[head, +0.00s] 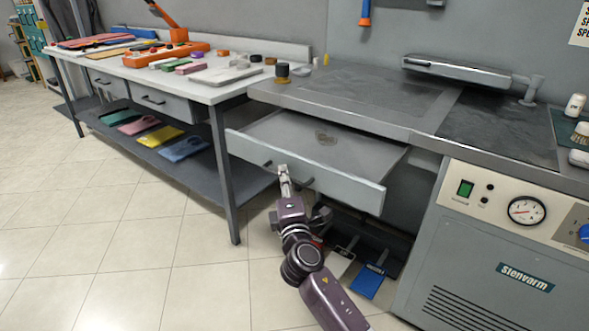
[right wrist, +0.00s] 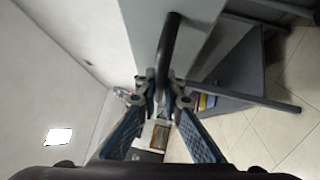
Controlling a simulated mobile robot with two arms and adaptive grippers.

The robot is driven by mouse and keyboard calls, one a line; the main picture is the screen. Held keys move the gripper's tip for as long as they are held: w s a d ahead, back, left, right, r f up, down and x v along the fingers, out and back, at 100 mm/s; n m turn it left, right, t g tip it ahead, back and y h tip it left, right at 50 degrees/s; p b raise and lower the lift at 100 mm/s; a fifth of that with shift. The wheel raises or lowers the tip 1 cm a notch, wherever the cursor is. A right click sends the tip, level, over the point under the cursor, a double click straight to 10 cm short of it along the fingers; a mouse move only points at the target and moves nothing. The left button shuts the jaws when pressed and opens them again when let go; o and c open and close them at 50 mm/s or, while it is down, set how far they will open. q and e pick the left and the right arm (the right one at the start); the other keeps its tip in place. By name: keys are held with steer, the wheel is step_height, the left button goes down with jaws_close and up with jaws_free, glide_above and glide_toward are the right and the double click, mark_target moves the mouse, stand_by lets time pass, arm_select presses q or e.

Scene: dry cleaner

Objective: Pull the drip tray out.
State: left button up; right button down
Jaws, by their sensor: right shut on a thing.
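The drip tray (head: 270,130) is a shallow grey metal drawer under the steel worktop. It stands pulled out from its slot, and its flat inside shows a small brownish patch (head: 325,138). Its front panel (head: 345,186) carries a dark bar handle (head: 308,182), which also shows in the right wrist view (right wrist: 168,45). My right gripper (head: 285,176) is at the front panel, shut on this handle, and hides its middle. The gripper's fingers also show in the right wrist view (right wrist: 164,95). My left gripper is in neither view.
A steam machine (head: 480,255) with a gauge stands to the right. A long table (head: 235,92) with a lower shelf of folded cloths is on the left, its leg close to the tray. Dustpans, one blue (head: 368,281), lie below the tray. Tiled floor at left is clear.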

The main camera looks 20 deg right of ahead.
steer(key=s+a, duration=0.4)
steer(key=a, duration=0.2)
steer(key=shift+s, duration=0.35)
steer(key=c, duration=2.3)
jaws_free()
steer(key=shift+f, duration=0.1)
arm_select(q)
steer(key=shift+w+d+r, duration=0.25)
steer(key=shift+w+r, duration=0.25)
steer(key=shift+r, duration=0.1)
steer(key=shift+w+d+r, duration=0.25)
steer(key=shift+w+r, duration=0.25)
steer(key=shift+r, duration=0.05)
arm_select(e)
steer(key=s, duration=0.4)
steer(key=s+a+f, duration=0.1)
steer(key=s, duration=0.7)
steer(key=shift+a+f, duration=0.25)
